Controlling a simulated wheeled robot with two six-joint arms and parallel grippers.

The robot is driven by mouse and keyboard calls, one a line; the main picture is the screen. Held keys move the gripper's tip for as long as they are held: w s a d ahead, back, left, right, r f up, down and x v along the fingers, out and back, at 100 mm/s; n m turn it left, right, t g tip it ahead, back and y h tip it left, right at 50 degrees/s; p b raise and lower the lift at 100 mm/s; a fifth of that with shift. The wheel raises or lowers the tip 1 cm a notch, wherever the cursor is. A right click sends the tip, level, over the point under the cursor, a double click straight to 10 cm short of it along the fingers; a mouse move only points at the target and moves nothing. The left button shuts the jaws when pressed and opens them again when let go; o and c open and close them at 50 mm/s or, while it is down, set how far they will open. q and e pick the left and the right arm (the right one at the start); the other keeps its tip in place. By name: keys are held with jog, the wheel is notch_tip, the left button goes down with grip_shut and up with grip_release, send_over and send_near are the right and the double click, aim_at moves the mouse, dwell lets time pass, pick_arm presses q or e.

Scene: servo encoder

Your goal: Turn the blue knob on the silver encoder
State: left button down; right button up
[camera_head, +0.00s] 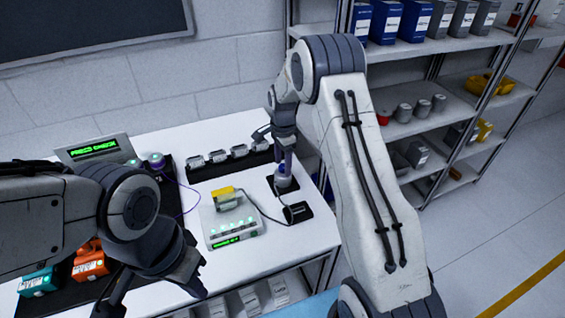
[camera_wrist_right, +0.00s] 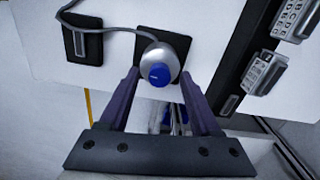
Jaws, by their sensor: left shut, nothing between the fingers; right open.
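The silver encoder (camera_wrist_right: 168,55) sits on a small black pad at the table's edge. Its blue knob (camera_wrist_right: 159,74) faces the camera in the right wrist view. My right gripper (camera_wrist_right: 160,80) is open, with one finger on each side of the knob; I cannot tell whether either finger touches it. In the head view the encoder (camera_head: 284,184) is below my right gripper (camera_head: 284,162), which partly hides it. My left gripper (camera_head: 150,296) is shut and empty, low at the table's front, away from the encoder.
A cable runs from the encoder area to a black block (camera_head: 297,212) and a white device with a green display (camera_head: 232,236). Several grey connectors stand on a black rack (camera_head: 205,172) behind. Orange and teal modules (camera_head: 88,262) lie at left. Shelves (camera_head: 455,95) stand at right.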

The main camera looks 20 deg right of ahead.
aim_at(283, 166)
notch_tip(283, 166, up, 10)
jog(key=b, duration=0.2)
jog(key=shift+r, duration=0.2)
dwell(0.3)
jog(key=s+a+r+n, duration=0.2)
jog(key=s+a+n, duration=0.3)
jog(key=s+a, duration=0.25)
jog(key=s+a+r+n, duration=0.3)
jog(key=s+a+n, duration=0.25)
jog(key=a, duration=0.25)
jog(key=s+a+f+n, duration=0.1)
jog(key=s+n, duration=0.5)
jog(key=s, duration=0.5)
jog(key=s+a+f+n+y, duration=0.1)
jog(key=s+n, duration=0.6)
jog(key=s, duration=0.5)
jog(key=shift+a+f, duration=0.3)
jog(key=shift+f, duration=0.05)
jog(key=shift+d, duration=0.1)
